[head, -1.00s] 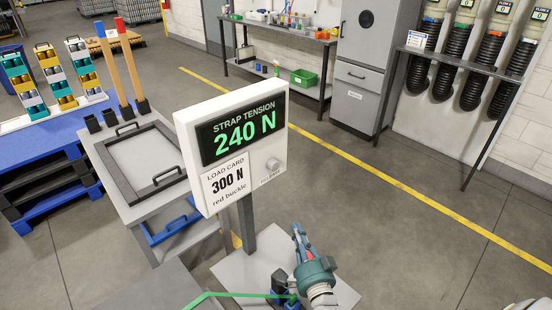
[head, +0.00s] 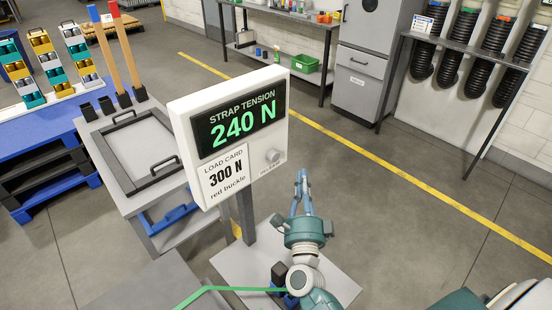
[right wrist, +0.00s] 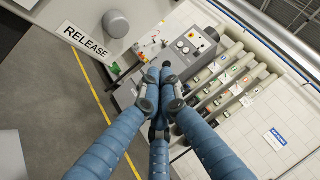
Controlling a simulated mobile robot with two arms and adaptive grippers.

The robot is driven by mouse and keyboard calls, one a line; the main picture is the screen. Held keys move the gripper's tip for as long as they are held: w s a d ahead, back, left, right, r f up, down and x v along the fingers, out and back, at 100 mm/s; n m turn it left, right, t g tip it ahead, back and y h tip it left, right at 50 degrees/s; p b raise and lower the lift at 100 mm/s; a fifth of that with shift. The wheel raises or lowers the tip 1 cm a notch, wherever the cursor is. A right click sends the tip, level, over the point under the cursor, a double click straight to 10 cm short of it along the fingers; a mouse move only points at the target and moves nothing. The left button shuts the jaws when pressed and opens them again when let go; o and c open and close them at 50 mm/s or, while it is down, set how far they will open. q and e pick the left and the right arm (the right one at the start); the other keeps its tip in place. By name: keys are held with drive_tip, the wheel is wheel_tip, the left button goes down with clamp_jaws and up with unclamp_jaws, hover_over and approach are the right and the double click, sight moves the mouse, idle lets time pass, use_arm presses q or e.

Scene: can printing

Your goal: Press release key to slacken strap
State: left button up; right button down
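A white panel (head: 183,119) stands on a grey post. Its screen (head: 240,118) reads "STRAP TENSION 240 N", and its card (head: 226,176) reads "LOAD CARD 300 N red buckle". The round grey release key (head: 272,156) is at the panel's lower right; in the right wrist view the key (right wrist: 116,22) is beside the label "RELEASE" (right wrist: 85,40). My right gripper (head: 302,175) is below and right of the key, apart from it. Its blue fingers (right wrist: 162,72) meet at the tips with nothing visible between them. A green strap (head: 225,288) runs to a dark buckle (head: 279,274), partly hidden. My left gripper is out of view.
A grey cart (head: 135,150) with a framed top stands left of the panel. Behind are a blue bench (head: 50,135), a shelf with a green bin (head: 305,65), and a grey cabinet (head: 360,85). The floor right of the panel is clear.

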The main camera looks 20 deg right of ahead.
sight(278, 155)
drive_tip(key=w+a+b, duration=0.1)
drive_tip(key=w+a, duration=0.1)
drive_tip(key=w, duration=0.5)
drive_tip(key=shift+a+b, duration=0.25)
drive_tip(key=shift+b, duration=0.15)
drive_tip(key=shift+s, duration=0.1)
idle(0.8)
drive_tip(key=shift+w+a, duration=0.15)
drive_tip(key=shift+w, duration=0.3)
drive_tip(key=shift+w+a+b, duration=0.3)
drive_tip(key=shift+w+b, duration=0.25)
drive_tip(key=shift+w, duration=0.3)
idle(1.2)
drive_tip(key=shift+s, duration=0.1)
drive_tip(key=shift+s+d+p, duration=0.2)
drive_tip(key=shift+s+p, duration=0.05)
drive_tip(key=shift+s, duration=0.35)
drive_tip(key=shift+s+d+p, duration=0.15)
drive_tip(key=shift+s+p, duration=0.05)
drive_tip(key=shift+s, duration=0.35)
